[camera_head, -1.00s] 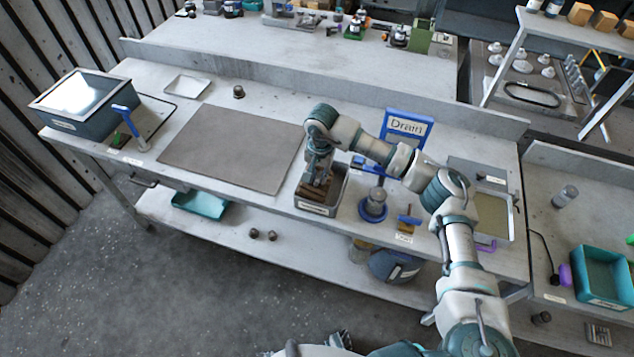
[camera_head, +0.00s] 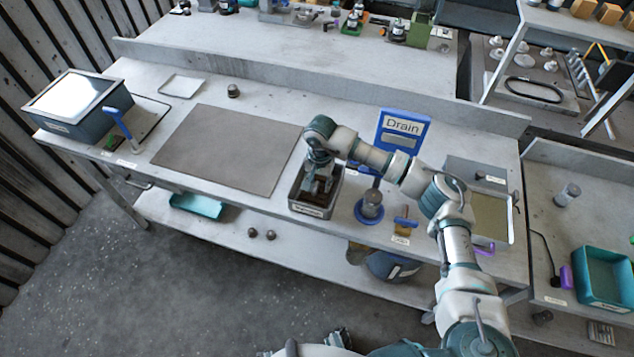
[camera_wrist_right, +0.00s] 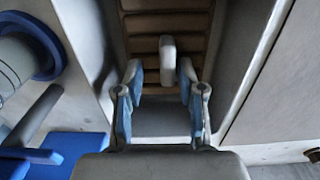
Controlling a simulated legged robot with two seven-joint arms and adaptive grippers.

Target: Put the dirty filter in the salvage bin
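The salvage bin (camera_head: 309,210) is a grey open metal bin with a label on its front, near the front edge of the bench. My right gripper (camera_head: 319,181) points down into it. In the right wrist view, the dirty filter (camera_wrist_right: 140,46) is a brown, ribbed piece lying between the bin walls. A pale upright tab (camera_wrist_right: 168,58) stands above it, between the fingertips. The right gripper (camera_wrist_right: 159,76) has its two blue-padded fingers spread, with gaps visible beside the tab. In the head view the gripper hides most of the filter. My left gripper is not in view.
A blue-based cylinder (camera_head: 371,207) and the blue Drain sign (camera_head: 401,131) stand right of the bin. A flat grey-brown mat (camera_head: 229,150) lies to its left. A dark box with a shiny top (camera_head: 79,103) sits at the far left.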

